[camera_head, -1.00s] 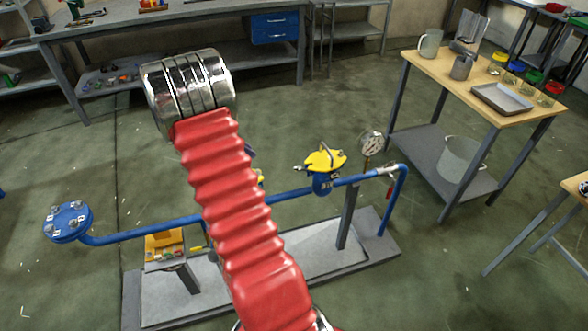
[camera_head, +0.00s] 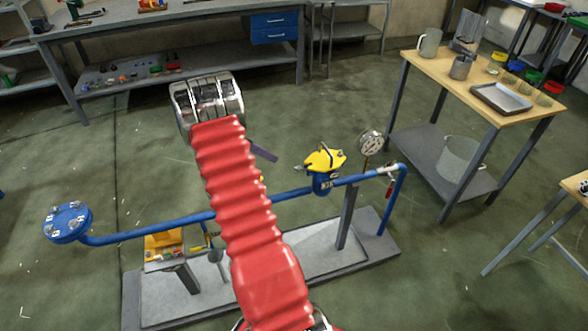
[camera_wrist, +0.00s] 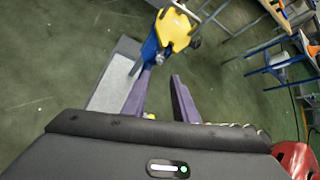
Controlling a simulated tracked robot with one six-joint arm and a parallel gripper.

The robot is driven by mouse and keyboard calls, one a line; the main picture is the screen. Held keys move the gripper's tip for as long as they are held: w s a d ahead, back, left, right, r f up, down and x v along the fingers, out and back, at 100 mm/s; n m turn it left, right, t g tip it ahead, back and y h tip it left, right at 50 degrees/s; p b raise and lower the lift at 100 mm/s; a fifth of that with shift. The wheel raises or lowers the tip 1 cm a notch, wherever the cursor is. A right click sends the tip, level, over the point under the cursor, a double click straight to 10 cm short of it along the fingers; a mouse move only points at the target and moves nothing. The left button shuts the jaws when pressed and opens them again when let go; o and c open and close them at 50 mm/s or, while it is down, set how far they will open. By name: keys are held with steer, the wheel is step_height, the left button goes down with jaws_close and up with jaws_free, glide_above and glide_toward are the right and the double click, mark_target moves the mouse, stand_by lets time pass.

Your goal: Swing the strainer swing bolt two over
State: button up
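The strainer (camera_head: 322,182) is a blue body with a yellow cover (camera_head: 325,160) and a curved metal handle, set in the blue pipe. Its yellow cover also shows at the top of the wrist view (camera_wrist: 174,30). A small bolt-like part sticks out left of the cover in the head view, but I cannot tell which swing bolt it is. My gripper (camera_wrist: 161,75) has two purple fingers spread apart with nothing between them. The strainer is beyond the fingertips, apart from them. In the head view one purple finger (camera_head: 263,153) shows past my red arm, left of the strainer.
The blue pipe (camera_head: 150,230) runs to a bolted flange (camera_head: 67,222) at left. A pressure gauge (camera_head: 370,143) stands just right of the strainer. A yellow bin (camera_head: 163,244) sits below the pipe. A wooden-topped table (camera_head: 455,75) stands at right. Open floor lies behind the pipe.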

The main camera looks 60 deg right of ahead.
mark_target(301, 169)
steer(key=x, duration=1.2)
steer(key=shift+s+d+f, duration=0.1)
steer(key=shift+s+f, duration=0.15)
jaws_close()
